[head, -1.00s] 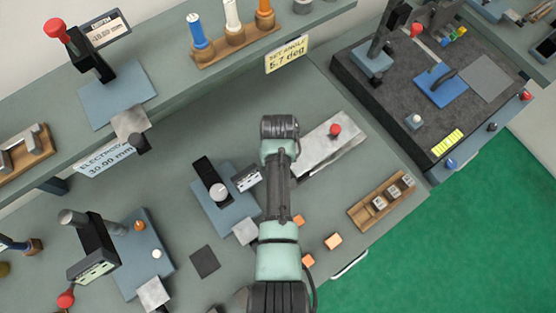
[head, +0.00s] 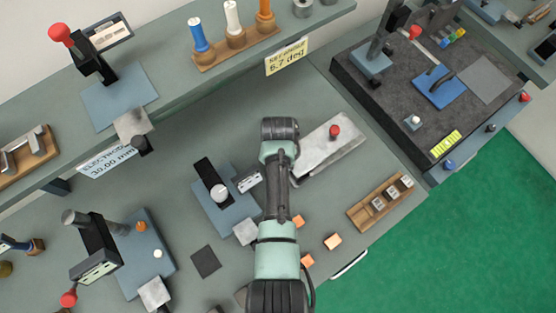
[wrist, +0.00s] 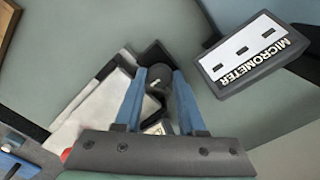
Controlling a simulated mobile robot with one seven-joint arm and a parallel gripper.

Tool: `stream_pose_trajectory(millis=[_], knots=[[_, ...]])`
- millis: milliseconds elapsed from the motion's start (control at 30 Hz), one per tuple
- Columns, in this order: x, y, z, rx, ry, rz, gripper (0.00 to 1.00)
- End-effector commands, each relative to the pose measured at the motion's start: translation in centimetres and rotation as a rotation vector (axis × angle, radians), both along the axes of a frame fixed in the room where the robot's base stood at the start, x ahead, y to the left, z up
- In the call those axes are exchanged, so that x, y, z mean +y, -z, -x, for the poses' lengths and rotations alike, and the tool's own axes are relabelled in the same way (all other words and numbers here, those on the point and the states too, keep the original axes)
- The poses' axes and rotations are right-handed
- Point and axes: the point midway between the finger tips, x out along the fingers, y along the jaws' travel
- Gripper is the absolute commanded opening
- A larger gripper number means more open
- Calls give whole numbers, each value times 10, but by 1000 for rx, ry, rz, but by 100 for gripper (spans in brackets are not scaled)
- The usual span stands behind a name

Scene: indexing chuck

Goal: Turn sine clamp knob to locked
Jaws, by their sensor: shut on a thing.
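The sine clamp knob (wrist: 157,82) is a dark round knob at the near end of a pale metal plate, seen in the wrist view between my blue fingers. My gripper (wrist: 158,76) is shut on this knob. The pale plate (head: 318,150) also shows in the head view, to the right of my arm. A red knob (head: 334,131) stands on its far part. In the head view my arm hides the clamp knob and my fingertips. I cannot tell which way the knob is turned.
A black micrometer display (wrist: 256,54) is close to my right finger in the wrist view. In the head view a blue-based gauge (head: 222,196) stands just left of my arm.

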Motion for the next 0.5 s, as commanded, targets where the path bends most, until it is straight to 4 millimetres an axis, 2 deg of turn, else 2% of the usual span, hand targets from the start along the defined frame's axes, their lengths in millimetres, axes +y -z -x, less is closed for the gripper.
stream_pose_trajectory(millis=[200,233,267,300,500], knots=[[0,-1,-1,-3,2,0,0],[0,-1,-1,-3,2,0,43],[0,-1,-1,-3,2,0,48],[0,-1,-1,-3,2,0,52],[0,0,-1,-2,0,-1,52]])
